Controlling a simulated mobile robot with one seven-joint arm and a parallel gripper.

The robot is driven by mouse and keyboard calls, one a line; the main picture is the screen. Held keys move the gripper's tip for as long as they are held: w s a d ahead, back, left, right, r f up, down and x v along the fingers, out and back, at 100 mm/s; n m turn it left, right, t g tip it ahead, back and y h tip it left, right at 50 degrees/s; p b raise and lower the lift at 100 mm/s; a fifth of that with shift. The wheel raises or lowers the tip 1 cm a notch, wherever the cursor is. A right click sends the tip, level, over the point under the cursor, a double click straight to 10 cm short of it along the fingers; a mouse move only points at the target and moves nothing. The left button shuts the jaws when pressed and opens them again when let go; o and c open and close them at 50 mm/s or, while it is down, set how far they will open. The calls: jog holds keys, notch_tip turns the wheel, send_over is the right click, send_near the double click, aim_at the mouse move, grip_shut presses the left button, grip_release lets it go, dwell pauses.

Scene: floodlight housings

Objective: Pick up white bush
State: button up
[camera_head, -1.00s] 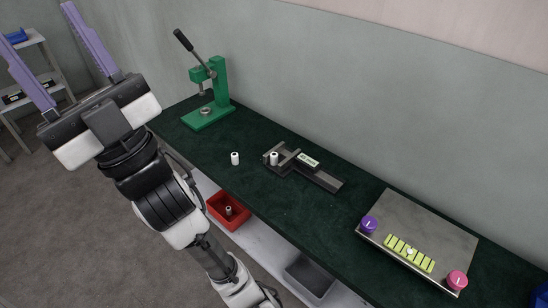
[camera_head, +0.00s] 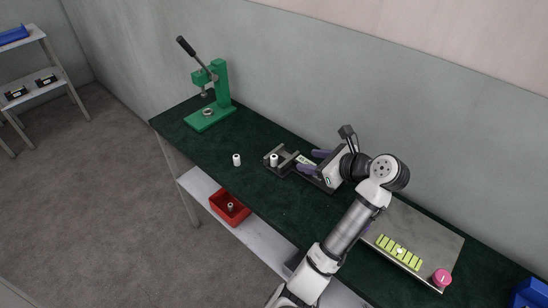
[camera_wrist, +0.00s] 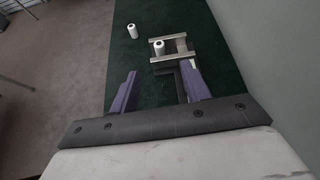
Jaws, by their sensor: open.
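One white bush (camera_head: 236,159) stands upright on the dark green bench top, left of the grey fixture; it also shows in the wrist view (camera_wrist: 132,31). A second white bush (camera_head: 274,160) sits at the grey fixture (camera_head: 286,165), between its metal jaws; it shows in the wrist view (camera_wrist: 159,46) too. My gripper (camera_head: 312,161) is open with purple fingers apart, low over the fixture's right part. In the wrist view my gripper (camera_wrist: 158,84) points toward the fixture, with nothing held between the fingers. Both bushes are beyond the fingertips.
A green lever press (camera_head: 211,97) stands at the bench's far left end. A grey panel (camera_head: 425,230) with lime blocks and a pink knob (camera_head: 442,278) lies at right. A red bin (camera_head: 230,207) sits on the lower shelf. The wall runs close behind the bench.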

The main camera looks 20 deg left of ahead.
jog(key=b, duration=0.2)
send_near(275, 157)
jog(key=shift+x, duration=1.1)
jog(key=shift+p+x, duration=0.8)
jog(key=shift+x, duration=2.1)
grip_shut()
